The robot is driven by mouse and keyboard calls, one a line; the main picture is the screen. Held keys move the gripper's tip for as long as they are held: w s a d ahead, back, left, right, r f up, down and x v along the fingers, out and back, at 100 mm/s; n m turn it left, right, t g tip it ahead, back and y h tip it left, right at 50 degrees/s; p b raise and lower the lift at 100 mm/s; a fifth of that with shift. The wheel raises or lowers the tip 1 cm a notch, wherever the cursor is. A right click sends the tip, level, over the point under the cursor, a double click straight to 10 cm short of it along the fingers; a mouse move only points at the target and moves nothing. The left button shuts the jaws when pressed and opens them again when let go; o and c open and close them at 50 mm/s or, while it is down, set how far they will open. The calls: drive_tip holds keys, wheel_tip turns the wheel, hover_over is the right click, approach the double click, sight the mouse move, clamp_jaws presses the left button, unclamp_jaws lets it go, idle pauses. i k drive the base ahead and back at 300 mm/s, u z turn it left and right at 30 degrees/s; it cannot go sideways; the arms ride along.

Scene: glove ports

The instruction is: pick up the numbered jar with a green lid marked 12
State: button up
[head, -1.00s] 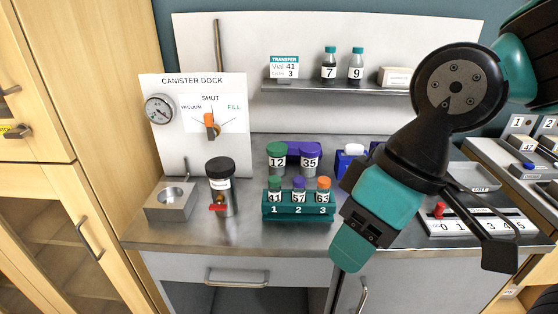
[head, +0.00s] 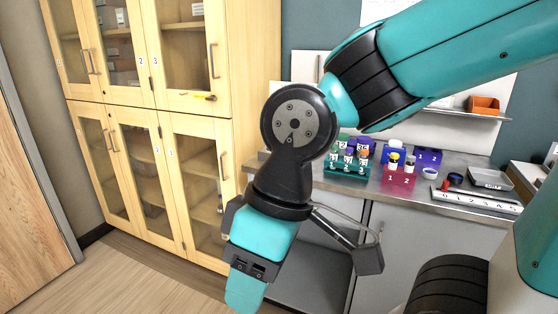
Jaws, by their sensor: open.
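The jar marked 12 (head: 342,145) with a green lid stands on the steel counter, at the back behind a green vial rack (head: 346,172). It is small in the head view, and its lower part is hidden by the vials in the rack. A jar marked 35 (head: 364,146) with a purple lid stands just right of it. My gripper (head: 308,278) is in the foreground, low in the picture, nearer the camera than the counter. Its jaws are open and empty, well apart from the jar. My arm covers the counter's left part.
A pink rack (head: 398,174) and a blue rack (head: 428,158) stand right of the green one. A numbered strip (head: 475,199) and a grey tray (head: 490,179) lie further right. Tall wooden cabinets (head: 165,120) fill the left. Floor (head: 130,280) is clear at lower left.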

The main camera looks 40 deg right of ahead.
sight(343, 140)
drive_tip(key=u, duration=0.95)
drive_tip(key=i, duration=1.2)
drive_tip(key=z, duration=0.7)
drive_tip(key=i, duration=0.65)
drive_tip(key=z, duration=1.55)
drive_tip(key=i, duration=1)
drive_tip(key=z, duration=0.3)
